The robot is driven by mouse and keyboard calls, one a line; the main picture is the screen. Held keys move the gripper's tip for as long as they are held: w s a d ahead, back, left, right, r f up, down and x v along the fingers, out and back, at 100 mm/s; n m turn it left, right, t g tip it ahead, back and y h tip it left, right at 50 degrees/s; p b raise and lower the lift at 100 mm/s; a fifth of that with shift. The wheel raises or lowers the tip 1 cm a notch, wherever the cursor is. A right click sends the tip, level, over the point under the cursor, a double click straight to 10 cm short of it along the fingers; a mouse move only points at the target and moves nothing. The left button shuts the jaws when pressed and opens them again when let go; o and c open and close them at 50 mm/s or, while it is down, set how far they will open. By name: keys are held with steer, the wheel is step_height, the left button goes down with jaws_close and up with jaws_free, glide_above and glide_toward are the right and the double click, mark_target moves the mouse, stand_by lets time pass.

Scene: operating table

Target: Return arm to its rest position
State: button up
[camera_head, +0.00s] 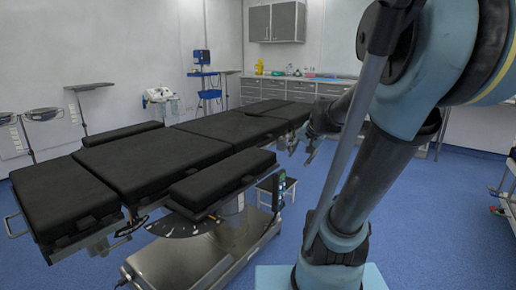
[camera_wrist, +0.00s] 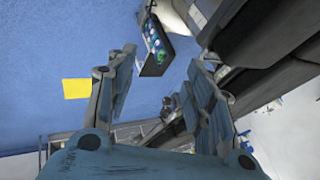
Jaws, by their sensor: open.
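My gripper shows in the wrist view (camera_wrist: 160,68) with its two fingers spread wide apart and nothing between them. In the head view, my arm rises on the right, and its dark far end hangs beside the right side of the operating table (camera_head: 150,160). The fingers are small and partly hidden there. The operating table has several black pads on a metal base. In the wrist view, dark padded parts, seemingly of the table (camera_wrist: 265,35), fill the upper right close to the right finger; I cannot tell whether they touch.
A grey counter (camera_head: 330,88) with drawers and bottles runs along the back wall. A small stool (camera_head: 275,188) stands by the table. A blue trolley (camera_head: 208,92) and stands are behind it at left. A yellow patch (camera_wrist: 76,88) shows left of the fingers. Blue floor is open in front.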

steer(key=s+f+n+g, duration=0.1)
steer(key=s+f+n, duration=0.1)
steer(key=s, duration=0.5)
steer(key=s+d+f+n+g+h, duration=0.1)
steer(key=s+f+n, duration=0.1)
steer(key=s+f, duration=0.3)
steer(key=s+d+f+n+g+h, duration=0.1)
steer(key=s+f, duration=0.3)
steer(key=s, duration=0.5)
steer(key=shift+s+f+n+g, duration=0.15)
steer(key=shift+s+n+g, duration=0.25)
steer(key=shift+n+g, duration=0.15)
steer(key=shift+c, duration=0.6)
